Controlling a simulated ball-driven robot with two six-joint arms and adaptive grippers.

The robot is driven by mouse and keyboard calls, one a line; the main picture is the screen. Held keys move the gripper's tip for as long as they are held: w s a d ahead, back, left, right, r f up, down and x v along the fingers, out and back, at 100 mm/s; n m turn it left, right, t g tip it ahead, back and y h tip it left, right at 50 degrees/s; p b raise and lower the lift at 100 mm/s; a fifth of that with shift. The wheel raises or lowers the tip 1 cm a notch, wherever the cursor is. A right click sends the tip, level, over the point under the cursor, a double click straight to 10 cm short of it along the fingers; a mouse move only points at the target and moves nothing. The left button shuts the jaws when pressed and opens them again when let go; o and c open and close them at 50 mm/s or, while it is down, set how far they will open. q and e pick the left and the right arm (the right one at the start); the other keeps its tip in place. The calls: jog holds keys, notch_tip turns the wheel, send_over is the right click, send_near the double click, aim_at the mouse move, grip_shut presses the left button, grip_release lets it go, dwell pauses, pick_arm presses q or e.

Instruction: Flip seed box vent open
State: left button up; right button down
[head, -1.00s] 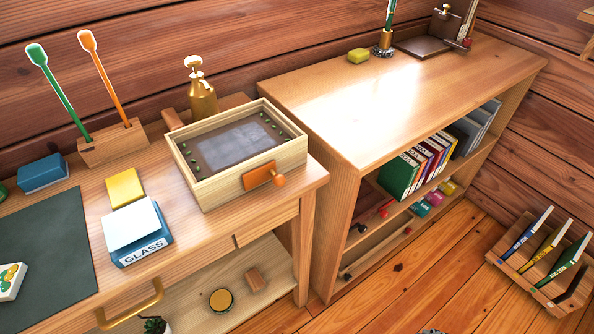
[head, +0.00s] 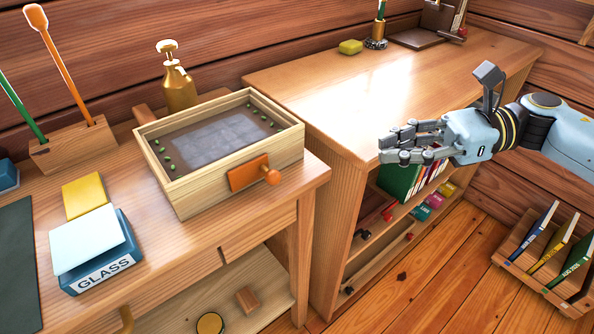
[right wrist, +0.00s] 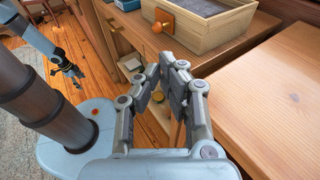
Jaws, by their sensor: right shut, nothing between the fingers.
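The seed box (head: 235,185) is a pale wooden tray with dark soil, a grey panel and small green sprouts, near the desk's right end. Its vent (head: 247,173) is an orange plate with a round orange knob (head: 272,177), flat against the box's front wall. The vent also shows in the right wrist view (right wrist: 164,20), beyond my fingers. My right gripper (head: 383,149) is shut and empty, in the air right of the box and clear of the vent. My left gripper (right wrist: 72,72) shows small in the right wrist view, away from the box; its jaw state is unclear.
A book rack (head: 540,250) is on the floor.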

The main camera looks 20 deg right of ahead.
jog(key=p, duration=0.1)
send_near(257, 181)
jog(key=a, duration=0.2)
jog(key=a+r, duration=0.1)
jog(key=shift+a, duration=0.35)
jog(key=a, duration=0.2)
jog(key=s+a, duration=0.2)
jog(key=a, duration=0.1)
jog(key=shift+s+a+b, duration=0.1)
jog(key=shift+a+b, duration=0.25)
